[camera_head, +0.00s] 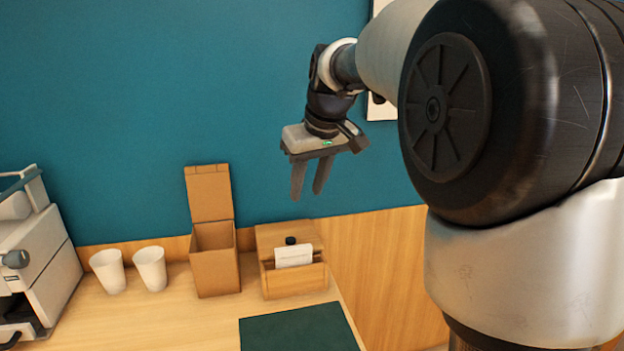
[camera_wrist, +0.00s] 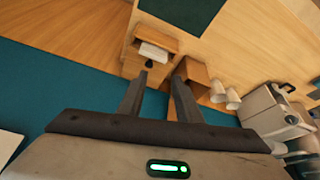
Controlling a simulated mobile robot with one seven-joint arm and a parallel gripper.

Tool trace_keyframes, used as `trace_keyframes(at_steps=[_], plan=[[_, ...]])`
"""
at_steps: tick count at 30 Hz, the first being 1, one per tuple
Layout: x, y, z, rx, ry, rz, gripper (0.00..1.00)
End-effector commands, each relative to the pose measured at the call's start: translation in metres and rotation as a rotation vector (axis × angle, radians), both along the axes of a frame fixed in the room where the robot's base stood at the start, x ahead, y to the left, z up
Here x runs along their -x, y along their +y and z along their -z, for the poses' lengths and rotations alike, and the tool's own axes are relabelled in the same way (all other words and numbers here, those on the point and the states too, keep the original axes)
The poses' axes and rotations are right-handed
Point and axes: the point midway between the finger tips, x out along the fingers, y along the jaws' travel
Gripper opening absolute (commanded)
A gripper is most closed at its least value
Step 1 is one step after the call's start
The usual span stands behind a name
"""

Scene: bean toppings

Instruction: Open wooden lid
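A light wooden box (camera_head: 293,284) stands on the counter near its right end, against the wall. A wooden lid panel (camera_head: 267,238) with a black knob (camera_head: 290,240) covers its rear part. The box also shows at the top of the wrist view (camera_wrist: 131,62). My gripper (camera_head: 307,194) hangs in the air above the box, fingers pointing down. Its fingers are apart with nothing between them, as the wrist view also shows (camera_wrist: 160,75). It touches nothing.
A tall brown box (camera_head: 215,268) with its flap raised stands just left of the wooden box. Two white cups (camera_head: 150,268) and a grey machine (camera_head: 40,250) are further left. A dark green mat (camera_head: 300,328) lies in front. The counter's right edge is close by.

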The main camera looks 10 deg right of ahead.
Motion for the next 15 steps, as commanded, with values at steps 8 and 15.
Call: trace_keyframes(at_steps=[8,15], plan=[[0.042,0.005,-0.021,0.002,-0.012,0.041,0.32],[0.057,0.006,-0.024,0.002,-0.012,0.055,0.32]])
